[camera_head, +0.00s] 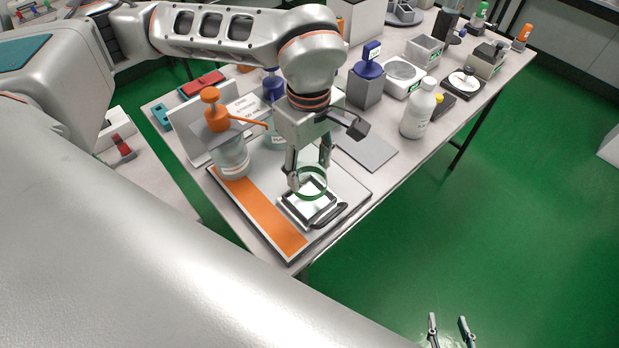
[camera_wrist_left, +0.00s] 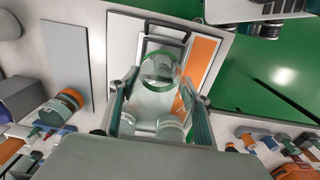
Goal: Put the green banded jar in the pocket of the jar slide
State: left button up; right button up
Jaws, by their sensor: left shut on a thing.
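The green banded jar (camera_head: 312,190) is clear with a green ring around it. My left gripper (camera_head: 309,178) is shut on it, one finger on each side. The jar slide (camera_head: 289,206), a pale square with a dark frame and dark handle, is below it in the head view. The jar overlaps the slide's back part; I cannot tell whether it touches. The jar (camera_wrist_left: 160,72) also shows between the fingers in the left wrist view, in front of the slide (camera_wrist_left: 163,34), covering much of it. My right gripper (camera_head: 450,332) is open and empty at the bottom edge.
The slide is on a pale board with an orange strip (camera_head: 262,216). A grey plate (camera_head: 368,150) and white bottle (camera_head: 418,110) are to the right. Green floor lies beyond the table edge.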

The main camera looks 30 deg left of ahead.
aim_at(309, 181)
pick_arm(q)
jog(key=shift+f, duration=2.1)
jog(key=o, duration=1.3)
jog(key=shift+f, duration=0.15)
jog(key=shift+r, duration=0.35)
notch_tip(309, 181, up, 12)
jog(key=shift+f, duration=0.2)
